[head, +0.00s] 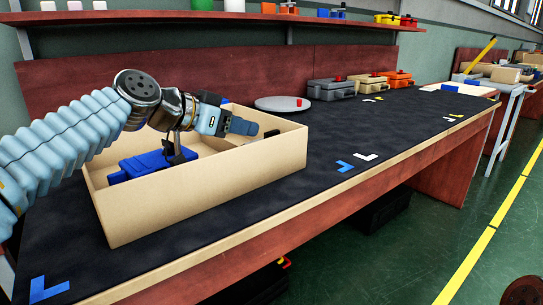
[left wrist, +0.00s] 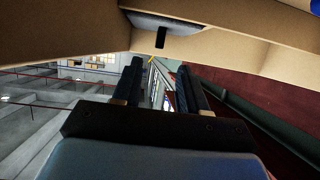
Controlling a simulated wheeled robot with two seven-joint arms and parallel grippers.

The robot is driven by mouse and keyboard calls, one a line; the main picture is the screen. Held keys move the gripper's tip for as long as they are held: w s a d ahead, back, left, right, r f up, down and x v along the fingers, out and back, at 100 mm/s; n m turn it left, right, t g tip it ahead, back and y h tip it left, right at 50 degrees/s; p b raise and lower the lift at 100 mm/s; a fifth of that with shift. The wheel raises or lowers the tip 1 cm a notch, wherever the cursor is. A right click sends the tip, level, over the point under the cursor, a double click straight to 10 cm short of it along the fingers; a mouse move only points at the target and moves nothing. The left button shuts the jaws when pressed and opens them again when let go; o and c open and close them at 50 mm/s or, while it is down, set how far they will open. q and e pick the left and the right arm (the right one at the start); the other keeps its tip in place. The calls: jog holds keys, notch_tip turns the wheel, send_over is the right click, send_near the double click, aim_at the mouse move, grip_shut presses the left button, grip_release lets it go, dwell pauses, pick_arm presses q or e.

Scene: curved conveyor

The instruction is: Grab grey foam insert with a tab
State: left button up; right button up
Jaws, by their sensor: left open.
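My left gripper (head: 248,127) reaches over the inside of an open beige box (head: 215,199), pointing right, near the box's far right corner. In the left wrist view its two dark fingers (left wrist: 160,80) stand apart with nothing between them. A grey piece with a small black tab (left wrist: 160,38) shows against the beige box wall in that view, beyond the fingertips and apart from them; it looks like the foam insert. In the head view the arm and gripper largely hide that part of the box. My right gripper is not in view.
A blue case (head: 150,165) lies inside the box at left. The box stands on a dark-topped workbench (head: 350,140). Behind it are a round grey plate (head: 282,104) and grey (head: 331,89), beige (head: 370,84) and orange (head: 397,78) cases. The bench to the right is mostly clear.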

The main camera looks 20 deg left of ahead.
aim_at(271, 132)
pick_arm(q)
jog(key=x, duration=1)
jog(key=shift+p, duration=0.4)
jog(key=shift+s, duration=0.1)
grip_shut()
